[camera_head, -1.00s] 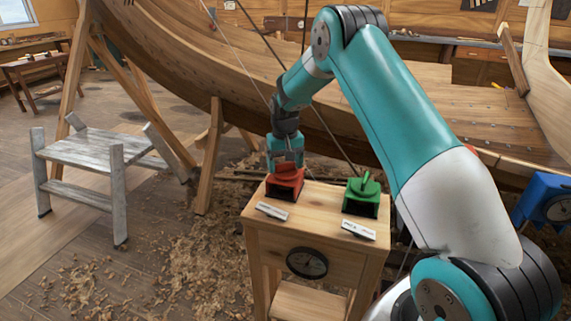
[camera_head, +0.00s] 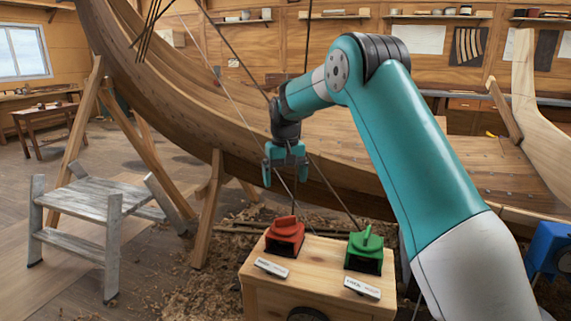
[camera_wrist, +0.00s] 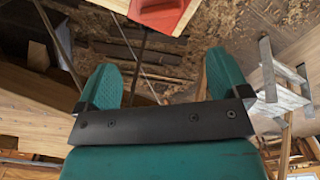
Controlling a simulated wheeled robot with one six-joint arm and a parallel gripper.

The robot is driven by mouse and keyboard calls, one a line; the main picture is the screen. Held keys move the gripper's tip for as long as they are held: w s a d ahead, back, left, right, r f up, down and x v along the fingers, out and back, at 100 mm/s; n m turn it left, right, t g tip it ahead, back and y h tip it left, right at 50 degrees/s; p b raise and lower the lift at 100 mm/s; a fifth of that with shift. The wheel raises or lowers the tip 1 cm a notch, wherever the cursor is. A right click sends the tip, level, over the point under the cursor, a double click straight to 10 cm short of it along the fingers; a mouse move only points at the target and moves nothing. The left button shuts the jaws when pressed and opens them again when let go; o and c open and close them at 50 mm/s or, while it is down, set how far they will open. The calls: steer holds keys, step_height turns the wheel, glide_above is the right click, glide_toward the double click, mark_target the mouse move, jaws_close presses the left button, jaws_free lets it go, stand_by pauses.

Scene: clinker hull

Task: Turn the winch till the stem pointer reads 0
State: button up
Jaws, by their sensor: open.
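A red winch (camera_head: 285,238) and a green winch (camera_head: 364,252) stand side by side on a wooden stand (camera_head: 318,274). Each has a small white label in front, too small to read. My gripper (camera_head: 285,178) is open and empty, pointing down above the red winch and apart from it. In the wrist view my gripper (camera_wrist: 164,72) has its fingers spread, and part of the red winch (camera_wrist: 158,12) shows at the top edge. A dark round dial (camera_head: 306,314) on the stand's front is mostly cut off. I cannot read any pointer.
The wooden hull (camera_head: 230,120) runs behind the stand, with props and thin lines near my arm. A grey step bench (camera_head: 88,205) stands at left. A blue object (camera_head: 549,247) is at the right edge. Shavings cover the floor.

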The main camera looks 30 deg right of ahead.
step_height(320, 180, up, 4)
glide_above(281, 218)
steer(key=d, duration=0.1)
steer(key=shift+s+d+r, duration=0.1)
steer(key=shift+d+r, duration=0.05)
steer(key=shift+r, duration=0.05)
steer(key=shift+n, duration=0.3)
steer(key=c, duration=0.6)
steer(key=shift+r+n+p, duration=0.15)
steer(key=shift+n+p, duration=0.45)
steer(key=shift+n, duration=0.1)
steer(key=c, duration=0.4)
steer(key=shift+r+n+p, duration=0.1)
steer(key=shift+n+p, duration=0.4)
steer(key=shift+n, duration=0.5)
steer(key=shift+c, duration=0.2)
steer(key=f+n+p, duration=0.2)
steer(key=f+n, duration=0.2)
steer(key=f, duration=0.2)
steer(key=f+n+p, duration=0.3)
steer(key=f+n, duration=0.2)
steer(key=f, duration=0.1)
steer(key=a+f+n+p, duration=0.1)
steer(key=f+n+p, duration=0.1)
steer(key=f+n, duration=0.3)
steer(key=shift+a+f+p, duration=0.1)
steer(key=shift+f+p, duration=0.2)
steer(key=shift+f, duration=0.15)
